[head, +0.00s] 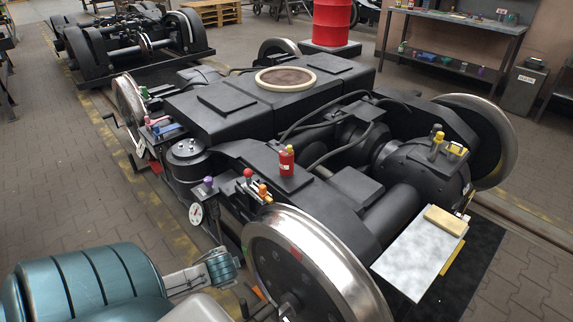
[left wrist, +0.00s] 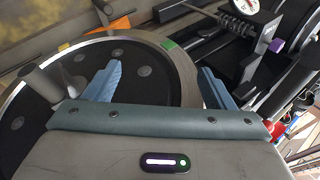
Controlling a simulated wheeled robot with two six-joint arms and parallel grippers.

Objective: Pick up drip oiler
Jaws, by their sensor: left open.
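A small red bottle with a yellow cap (head: 287,161) stands upright on the dark bogie frame; it may be the drip oiler, but I cannot tell for certain. A yellow fitting (head: 437,142) sits on the motor at the right. My left gripper (left wrist: 161,68) is open, with two blue fingers apart and nothing between them. A large wheel face lies beyond its fingers in the left wrist view. In the head view my left arm comes in at the lower left, well short of the red bottle; its fingers are not clear there. My right gripper is not in view.
The front bogie wheel (head: 310,265) stands between the lower edge and the frame. A gauge (head: 196,213), a purple knob (head: 208,181) and a red knob (head: 248,173) stick out nearby. A pale board (head: 415,255) lies at the right.

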